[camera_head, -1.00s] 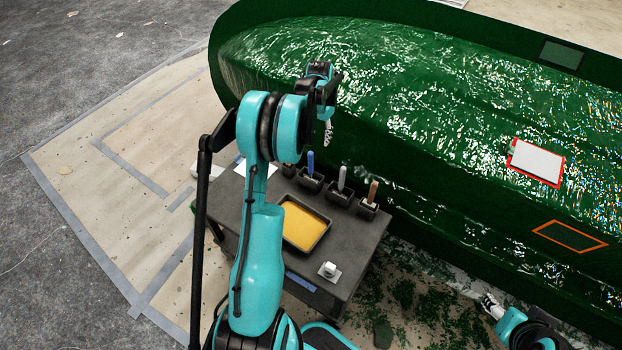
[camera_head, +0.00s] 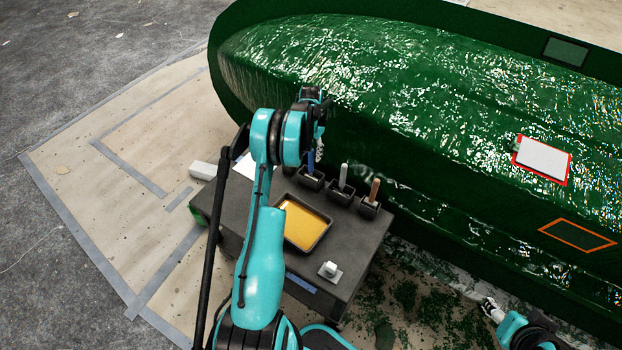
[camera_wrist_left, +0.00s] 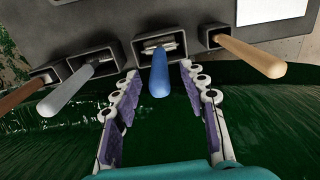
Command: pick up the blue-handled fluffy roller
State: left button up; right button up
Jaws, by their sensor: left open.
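The blue-handled roller (camera_head: 311,160) stands in a dark holder at the back edge of the grey cart (camera_head: 345,255). In the left wrist view its blue handle (camera_wrist_left: 159,75) points toward me, and its head is mostly hidden in the holder (camera_wrist_left: 160,48). My left gripper (camera_head: 320,150) is just above the handle. In the wrist view the left gripper (camera_wrist_left: 160,85) is open, with the handle's tip between the two fingers, apart from both. My right gripper (camera_head: 490,308) is at the lower right, too small to tell its jaws.
A white-handled tool (camera_head: 343,175) and a brown-handled tool (camera_head: 373,192) stand in holders to the right. A tan-handled tool (camera_wrist_left: 250,55) stands on the other side. A yellow tray (camera_head: 303,224) is on the cart. The green hull (camera_head: 420,100) rises close behind.

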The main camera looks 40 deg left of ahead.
pick_arm(q)
jog(key=shift+r, duration=0.1)
grip_shut()
